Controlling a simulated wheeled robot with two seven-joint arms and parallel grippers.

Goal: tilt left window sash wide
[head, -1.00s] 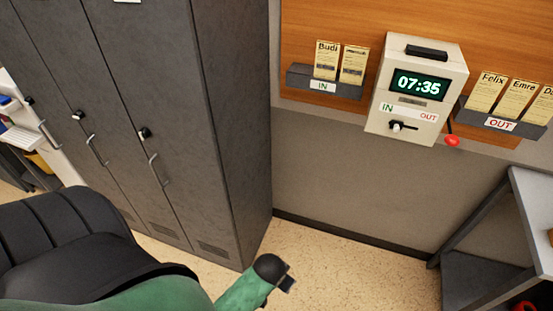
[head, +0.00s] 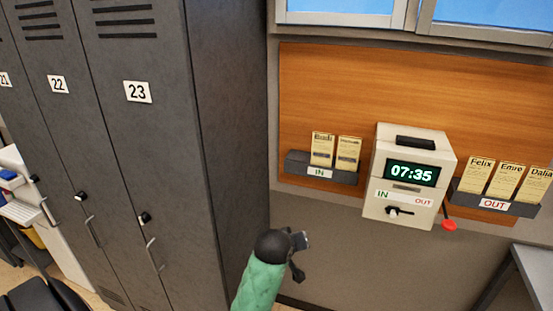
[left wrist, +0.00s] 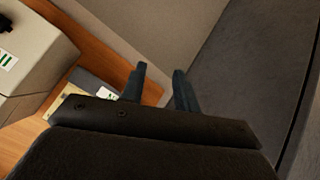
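The lower edge of a window shows at the top right of the head view, with a left sash (head: 345,14) and a right sash (head: 490,22) in grey frames with blue panes. No handle is visible on either. My left gripper (head: 302,256) is low in front of the wall, below the IN card rack and well below the window. In the left wrist view its two fingers (left wrist: 160,88) stand apart with nothing between them. My right gripper is not in either view.
A time clock (head: 408,178) with a red-knobbed lever is on the wooden wall panel (head: 320,85), between the IN rack (head: 300,166) and the OUT rack (head: 520,207). Tall grey lockers (head: 228,120) stand close on the left. A grey shelf (head: 535,270) is at lower right.

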